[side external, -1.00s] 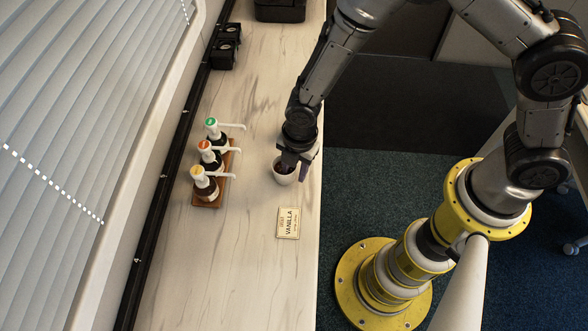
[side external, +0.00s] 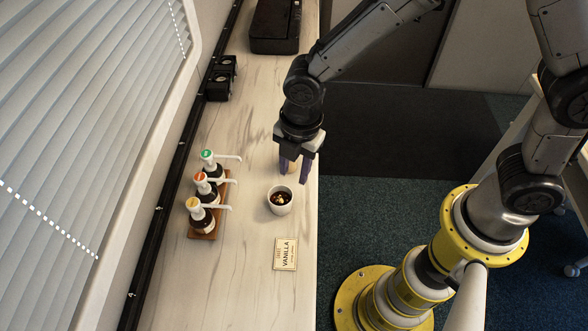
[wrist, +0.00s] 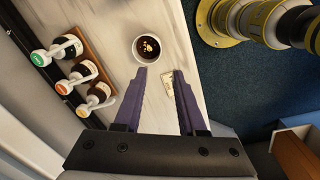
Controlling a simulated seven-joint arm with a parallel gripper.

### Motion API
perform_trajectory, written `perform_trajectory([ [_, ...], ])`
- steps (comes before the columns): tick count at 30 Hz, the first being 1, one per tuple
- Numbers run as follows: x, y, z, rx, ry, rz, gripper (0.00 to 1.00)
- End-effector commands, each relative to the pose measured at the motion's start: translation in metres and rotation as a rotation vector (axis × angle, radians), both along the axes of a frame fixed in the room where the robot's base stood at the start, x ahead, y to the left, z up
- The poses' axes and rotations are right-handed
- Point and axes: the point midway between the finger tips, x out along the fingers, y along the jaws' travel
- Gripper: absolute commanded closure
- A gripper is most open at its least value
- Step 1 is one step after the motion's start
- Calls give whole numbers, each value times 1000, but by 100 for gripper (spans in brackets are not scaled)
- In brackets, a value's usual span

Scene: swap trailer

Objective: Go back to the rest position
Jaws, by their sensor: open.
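My gripper (side external: 293,172) is open and empty, with two purple fingers, above the counter near its right edge. In the wrist view its fingers (wrist: 159,100) are apart with nothing between them. A white cup (side external: 280,203) with dark liquid and pale foam art stands upright on the counter, just in front of the gripper and apart from it. It also shows in the wrist view (wrist: 148,48), beyond the fingertips. A small pale object shows behind the fingers in the side view; I cannot tell what it is.
Three pump bottles with green (side external: 207,155), orange (side external: 200,177) and yellow (side external: 193,203) tops stand on a wooden tray (side external: 204,236) at left. A VANILLA card (side external: 285,254) lies in front of the cup. A black box (side external: 275,27) is at the back. The counter front is clear.

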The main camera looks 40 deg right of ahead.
Motion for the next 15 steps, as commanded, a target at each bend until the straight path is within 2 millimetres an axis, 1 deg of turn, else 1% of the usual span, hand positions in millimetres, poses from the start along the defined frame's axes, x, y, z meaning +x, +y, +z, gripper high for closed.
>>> perform_trajectory([
  [5, 2, -2, 0, 1, -1, -8, 60],
  [6, 5, -6, 4, 6, -9, -21, 60],
  [8, 14, -12, 17, 24, -38, -45, 60],
  [11, 30, -33, 57, 69, -120, -111, 60],
  [12, 33, -46, 76, 87, -157, -144, 60],
  [14, 32, -67, 105, 114, -209, -214, 60],
  [15, 28, -82, 123, 132, -239, -274, 60],
])
